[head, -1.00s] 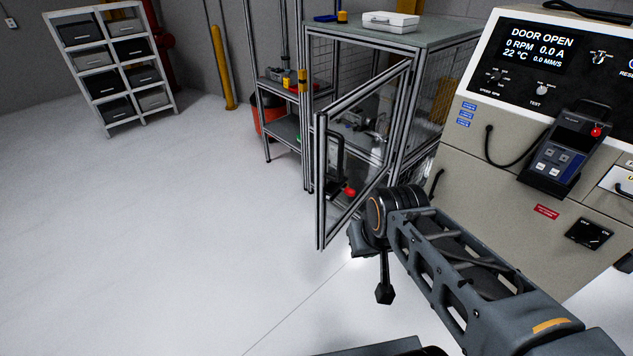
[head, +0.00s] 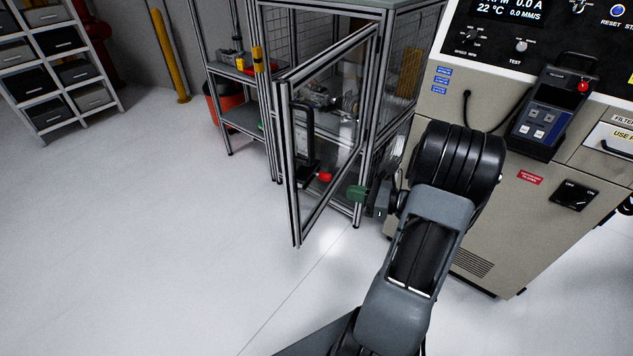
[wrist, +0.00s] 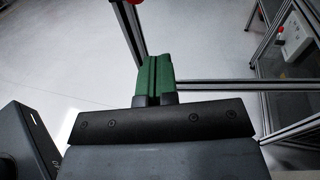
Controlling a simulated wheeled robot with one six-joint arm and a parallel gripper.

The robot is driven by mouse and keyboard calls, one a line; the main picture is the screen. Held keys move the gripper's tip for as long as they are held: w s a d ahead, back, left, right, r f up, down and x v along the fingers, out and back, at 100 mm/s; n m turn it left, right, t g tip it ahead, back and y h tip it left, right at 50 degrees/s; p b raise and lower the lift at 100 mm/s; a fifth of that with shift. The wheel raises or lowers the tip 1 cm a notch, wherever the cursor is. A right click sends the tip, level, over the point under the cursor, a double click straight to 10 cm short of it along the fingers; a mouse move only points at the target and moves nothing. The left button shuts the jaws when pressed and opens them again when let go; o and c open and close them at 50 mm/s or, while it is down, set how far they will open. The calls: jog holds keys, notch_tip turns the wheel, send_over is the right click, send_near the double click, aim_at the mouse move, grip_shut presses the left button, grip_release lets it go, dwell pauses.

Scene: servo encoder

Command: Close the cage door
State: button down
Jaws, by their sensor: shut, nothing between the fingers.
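The cage door (head: 290,165) stands open, swung out from the cage (head: 385,30). It is an aluminium frame with a clear panel, a black handle (head: 303,130) and a red knob (head: 325,177). My gripper (head: 357,192) has green fingertips, which are together and empty. In the head view it is just right of the door's lower part, near the cage's front corner post. In the wrist view the green fingertips (wrist: 155,72) overlap the corner of aluminium bars (wrist: 230,85). I cannot tell whether they touch. My forearm hides part of the cage's right side.
A beige control cabinet (head: 470,110) with a handheld pendant (head: 545,112) stands close on the right. Shelving (head: 60,70) and a yellow post (head: 168,55) are at the back left. The floor left of the door is clear.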

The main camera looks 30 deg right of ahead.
jog(key=w+a+m+t, duration=0.1)
jog(key=w+a, duration=0.4)
jog(key=w, duration=0.6)
jog(key=shift+w+a+f+m+t+h, duration=0.15)
jog(key=shift+a+f+m+t+h, duration=0.15)
jog(key=shift+a, duration=0.1)
jog(key=shift+w, duration=0.1)
